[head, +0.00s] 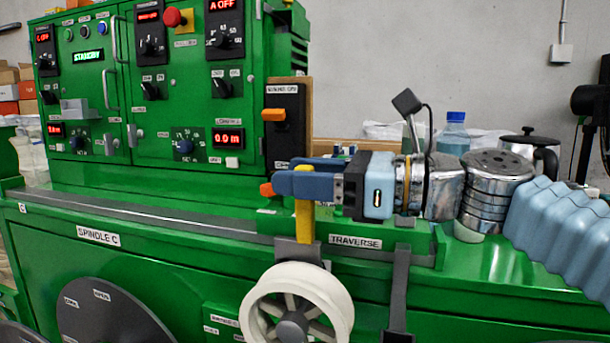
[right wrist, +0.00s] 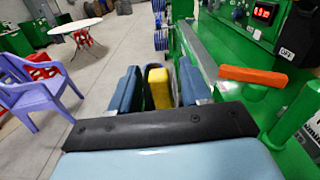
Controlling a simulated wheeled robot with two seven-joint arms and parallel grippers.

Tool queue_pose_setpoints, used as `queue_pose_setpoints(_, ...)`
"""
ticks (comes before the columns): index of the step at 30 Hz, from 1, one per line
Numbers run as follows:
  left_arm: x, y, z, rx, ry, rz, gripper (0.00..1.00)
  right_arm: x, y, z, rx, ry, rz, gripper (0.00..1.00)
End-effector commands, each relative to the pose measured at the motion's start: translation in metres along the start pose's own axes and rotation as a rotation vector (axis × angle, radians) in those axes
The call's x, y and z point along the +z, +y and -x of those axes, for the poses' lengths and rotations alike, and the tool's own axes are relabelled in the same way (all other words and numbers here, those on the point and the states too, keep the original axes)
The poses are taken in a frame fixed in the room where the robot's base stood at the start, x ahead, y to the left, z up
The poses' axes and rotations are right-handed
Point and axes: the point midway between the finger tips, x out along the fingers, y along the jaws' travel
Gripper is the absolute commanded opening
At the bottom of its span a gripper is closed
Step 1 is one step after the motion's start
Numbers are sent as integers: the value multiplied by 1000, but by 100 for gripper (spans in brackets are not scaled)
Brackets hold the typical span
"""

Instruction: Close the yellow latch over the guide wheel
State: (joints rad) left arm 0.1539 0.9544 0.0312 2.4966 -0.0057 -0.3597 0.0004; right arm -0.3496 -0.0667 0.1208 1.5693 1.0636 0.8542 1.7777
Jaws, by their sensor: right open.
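The yellow latch (head: 305,222) stands upright above the white guide wheel (head: 258,318), rising from a grey bracket (head: 297,250). It is not lying over the wheel. In the right wrist view the latch (right wrist: 160,88) shows between the two open blue fingers (right wrist: 157,90), with a visible gap to the left finger; contact on the right cannot be told. My left gripper is not in view.
A green machine (head: 150,230) with a control panel fills the left and middle. A purple chair (right wrist: 38,90) is on the floor.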

Motion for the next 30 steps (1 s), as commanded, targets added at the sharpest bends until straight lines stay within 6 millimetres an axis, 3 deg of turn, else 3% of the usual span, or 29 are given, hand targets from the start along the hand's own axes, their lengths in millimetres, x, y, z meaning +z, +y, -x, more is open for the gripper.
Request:
queue_pose_setpoints(2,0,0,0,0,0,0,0,0,0,0,0,0,0,47)
queue_pose_setpoints(11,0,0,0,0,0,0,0,0,0,1,0,0,0,1)
queue_pose_setpoints(23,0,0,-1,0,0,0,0,-1,0,1,-1,0,12,0)
queue_pose_setpoints(30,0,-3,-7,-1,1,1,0,-3,1,1,-1,0,105,0)
